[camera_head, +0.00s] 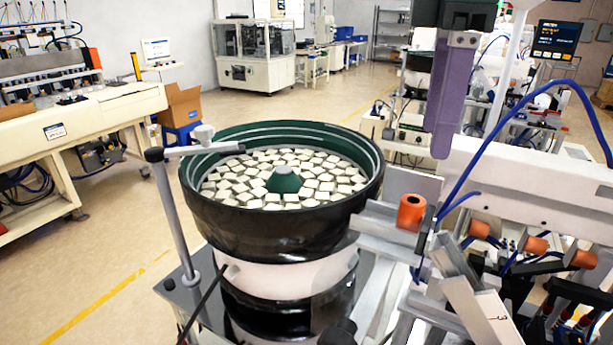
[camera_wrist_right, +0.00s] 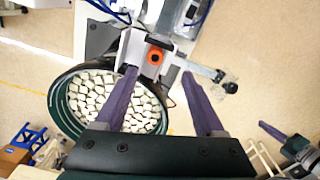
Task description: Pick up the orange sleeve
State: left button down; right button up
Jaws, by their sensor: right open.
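An orange sleeve (camera_head: 411,212) stands upright on a grey metal track beside the bowl, its dark hole facing up. My right gripper (camera_head: 444,150) hangs above and slightly to the right of it, fingers pointing down, apart from it. In the right wrist view, the two purple fingers of this gripper (camera_wrist_right: 158,73) are spread wide and empty. The sleeve (camera_wrist_right: 155,56) shows beyond and between their tips. A dark part with a purple finger at the right wrist view's lower right edge looks like my left gripper (camera_wrist_right: 270,130); its jaw opening cannot be made out.
A black and green bowl feeder (camera_head: 280,215) full of pale blocks stands left of the sleeve. Several more orange pieces (camera_head: 536,244) lie sideways along the machine at the right. A blue hose (camera_head: 520,95) arches nearby. A grey post (camera_head: 172,210) stands left of the bowl.

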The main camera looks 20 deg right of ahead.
jog(key=p, duration=0.2)
send_over(413, 200)
jog(key=f, duration=0.4)
jog(key=shift+s+d, duration=0.15)
jog(key=shift+d, duration=0.15)
jog(key=shift+f+p, duration=0.25)
jog(key=shift+p, duration=0.2)
jog(key=f, duration=0.1)
jog(key=f+p, duration=0.2)
jog(key=f, duration=0.1)
jog(key=shift+a, duration=0.3)
jog(key=shift+f, duration=0.45)
pick_arm(q)
jog(key=r, duration=0.4)
jog(key=shift+w+r, duration=0.3)
pick_arm(e)
grip_shut()
